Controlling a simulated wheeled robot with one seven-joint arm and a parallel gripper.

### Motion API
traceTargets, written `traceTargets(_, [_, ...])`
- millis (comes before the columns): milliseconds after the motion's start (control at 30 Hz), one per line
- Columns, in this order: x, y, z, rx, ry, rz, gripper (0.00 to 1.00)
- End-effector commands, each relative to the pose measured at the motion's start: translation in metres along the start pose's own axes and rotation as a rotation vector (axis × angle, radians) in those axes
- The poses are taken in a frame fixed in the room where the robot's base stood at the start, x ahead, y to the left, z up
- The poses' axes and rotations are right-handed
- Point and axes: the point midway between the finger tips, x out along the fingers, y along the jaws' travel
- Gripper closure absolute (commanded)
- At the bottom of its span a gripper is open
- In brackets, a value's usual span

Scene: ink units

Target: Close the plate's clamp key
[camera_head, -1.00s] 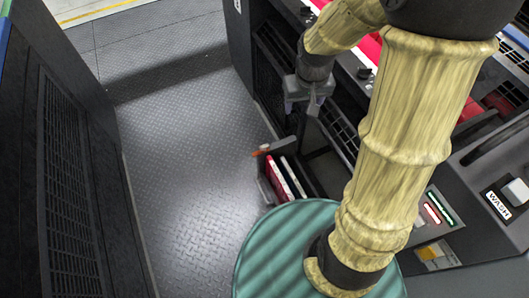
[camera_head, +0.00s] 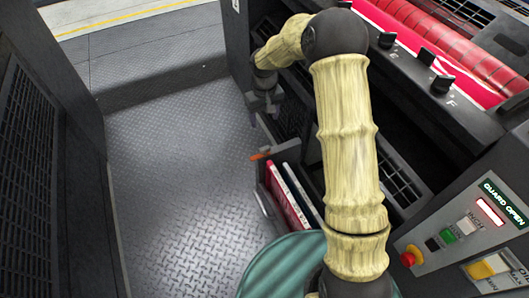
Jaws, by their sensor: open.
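My gripper (camera_head: 267,118) hangs at the end of my arm, fingers pointing down and apart, with nothing seen between them. It is beside the dark side of the press unit, above and behind a rack of upright panels. A small orange handle (camera_head: 261,156) shows at the rack's far end, below my gripper and apart from it. I cannot tell whether it is the clamp key. No plate clamp can be made out; my arm hides part of the press unit.
The rack holds a red panel (camera_head: 285,198) and pale-edged panels. A red roller (camera_head: 440,45) and black knobs (camera_head: 442,83) are at upper right. A control panel (camera_head: 465,240) reads "GUARD OPEN". The metal floor (camera_head: 180,190) at left is clear, bounded by a dark cabinet (camera_head: 50,170).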

Motion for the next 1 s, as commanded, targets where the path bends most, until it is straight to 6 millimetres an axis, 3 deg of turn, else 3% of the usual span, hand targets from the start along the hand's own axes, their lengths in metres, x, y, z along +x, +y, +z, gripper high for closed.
traceTargets(367, [0.009,0.000,0.001,0.000,-0.003,0.000,0.38])
traceTargets(1000, [0.117,0.000,0.001,0.000,-0.003,-0.001,0.38])
